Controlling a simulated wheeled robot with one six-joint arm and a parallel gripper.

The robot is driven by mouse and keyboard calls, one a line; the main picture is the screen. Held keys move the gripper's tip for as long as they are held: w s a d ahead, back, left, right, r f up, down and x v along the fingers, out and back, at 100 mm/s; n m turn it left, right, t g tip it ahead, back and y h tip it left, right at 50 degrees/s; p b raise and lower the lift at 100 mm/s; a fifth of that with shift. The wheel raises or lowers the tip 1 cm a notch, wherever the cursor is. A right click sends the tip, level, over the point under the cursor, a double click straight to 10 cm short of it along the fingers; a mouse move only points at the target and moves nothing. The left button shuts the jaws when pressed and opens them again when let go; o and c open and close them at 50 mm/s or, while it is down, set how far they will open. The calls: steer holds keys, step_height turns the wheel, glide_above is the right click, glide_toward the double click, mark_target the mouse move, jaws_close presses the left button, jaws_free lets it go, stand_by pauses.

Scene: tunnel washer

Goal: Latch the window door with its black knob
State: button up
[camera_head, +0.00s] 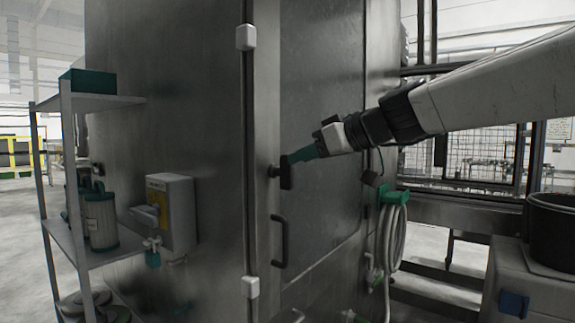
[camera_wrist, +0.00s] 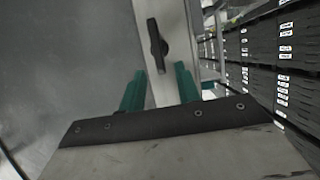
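The window door (camera_head: 320,110) is a tall grey metal panel standing in its frame; I cannot tell whether it is fully shut. Its black knob (camera_head: 287,172) is a narrow bar, roughly upright, near the door's left edge. The knob also shows in the wrist view (camera_wrist: 157,45), slightly tilted on a pale strip. My gripper (camera_head: 292,158) has green fingers and reaches in from the right, its tips close to the knob. In the wrist view the fingers (camera_wrist: 160,72) are apart, with the knob ahead of the gap between them. Contact is not clear.
A black pull handle (camera_head: 280,241) sits below the knob. A coiled hose (camera_head: 392,235) hangs on a green holder to the right. A white dispenser box (camera_head: 171,213) and a shelf rack (camera_head: 95,103) stand left. Black crates (camera_wrist: 285,60) fill the wrist view's right side.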

mark_target(287, 189)
steer(key=x, duration=0.5)
steer(key=shift+w+a+f, duration=0.1)
steer(key=shift+a+f, duration=0.05)
steer(key=shift+f, duration=0.05)
jaws_close()
